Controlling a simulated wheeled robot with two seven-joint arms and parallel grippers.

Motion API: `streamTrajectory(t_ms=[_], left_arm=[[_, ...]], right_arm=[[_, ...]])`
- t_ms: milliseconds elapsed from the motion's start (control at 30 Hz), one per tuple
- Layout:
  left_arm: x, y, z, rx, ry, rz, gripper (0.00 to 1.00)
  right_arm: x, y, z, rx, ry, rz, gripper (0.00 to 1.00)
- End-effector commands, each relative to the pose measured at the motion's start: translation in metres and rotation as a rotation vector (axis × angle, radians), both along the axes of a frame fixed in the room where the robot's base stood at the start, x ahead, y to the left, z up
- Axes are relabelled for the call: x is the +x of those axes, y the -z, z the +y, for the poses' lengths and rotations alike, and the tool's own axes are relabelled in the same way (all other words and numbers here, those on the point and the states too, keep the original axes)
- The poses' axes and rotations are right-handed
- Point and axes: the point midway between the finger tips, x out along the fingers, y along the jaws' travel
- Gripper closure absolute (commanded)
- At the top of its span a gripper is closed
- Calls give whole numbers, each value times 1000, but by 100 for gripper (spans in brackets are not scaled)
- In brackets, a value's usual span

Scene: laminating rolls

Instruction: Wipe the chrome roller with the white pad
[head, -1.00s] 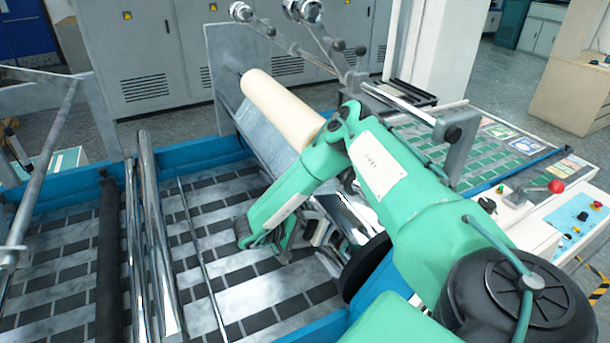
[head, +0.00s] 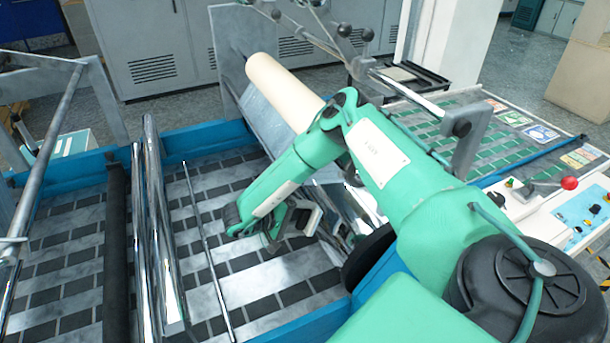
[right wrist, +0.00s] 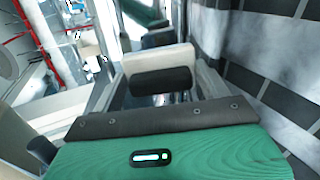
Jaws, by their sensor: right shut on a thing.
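My right gripper (head: 292,222) hangs over the tiled-looking bed of the machine, its arm coming in from the right. It is shut on the white pad (head: 310,220), a pale block whose near part the fingers hide. In the right wrist view the pad (right wrist: 158,57) sits beyond a dark grip strip between the fingers. A chrome roller (head: 342,208) lies just right of the pad, partly hidden by my green forearm; the pad appears apart from it, though the exact gap is unclear. My left gripper is out of view.
Slim chrome bars (head: 158,240) and a black roller (head: 115,250) stand to the left. A cream roll (head: 285,92) lies behind my arm. The blue frame (head: 75,172) bounds the bed. A control panel with a red knob (head: 569,183) is at right.

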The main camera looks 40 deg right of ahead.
Motion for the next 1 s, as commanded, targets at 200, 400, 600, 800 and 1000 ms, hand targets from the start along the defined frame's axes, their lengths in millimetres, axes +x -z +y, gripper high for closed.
streamTrajectory(t_ms=[200,400,600,800,1000], left_arm=[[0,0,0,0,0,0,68],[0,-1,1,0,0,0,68],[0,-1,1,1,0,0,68],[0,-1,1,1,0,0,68],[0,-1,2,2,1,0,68]], right_arm=[[0,0,0,0,1,0,42],[3,-5,9,2,0,-2,42],[9,-13,24,0,-1,-3,42],[9,-15,26,0,0,-2,42],[9,-15,26,0,-1,-3,42]])
